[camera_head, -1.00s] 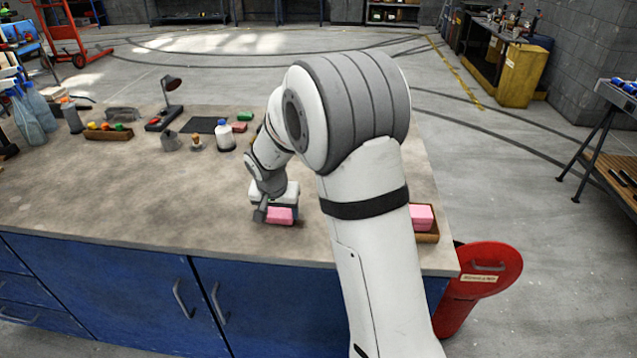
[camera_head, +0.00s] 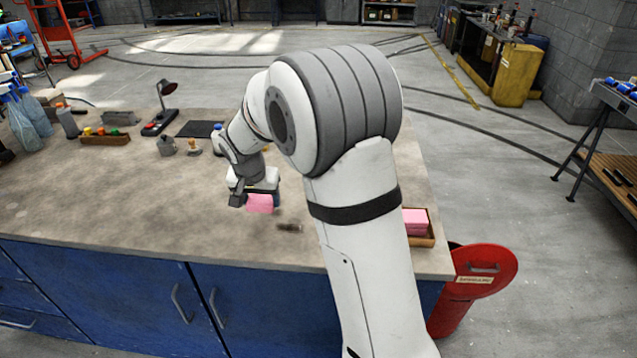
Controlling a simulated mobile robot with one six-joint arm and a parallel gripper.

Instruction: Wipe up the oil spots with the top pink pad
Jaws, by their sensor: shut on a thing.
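My gripper (camera_head: 257,191) is shut on a pink pad (camera_head: 260,203). The pad is at or just above the worktop; I cannot tell if it touches. A dark brown oil spot (camera_head: 290,227) lies on the worktop to the right and nearer than the pad. Other pink pads (camera_head: 415,216) lie in a wooden tray (camera_head: 427,240) at the right edge of the bench, partly hidden by my arm. Any spots under or behind my arm are hidden.
The workbench (camera_head: 130,205) is mostly bare in front and left. A lamp (camera_head: 165,100), a wooden rack (camera_head: 105,139), a dark mat (camera_head: 198,129) and spray bottles (camera_head: 35,115) stand toward the back and left. A red bin (camera_head: 475,280) stands beyond the right edge.

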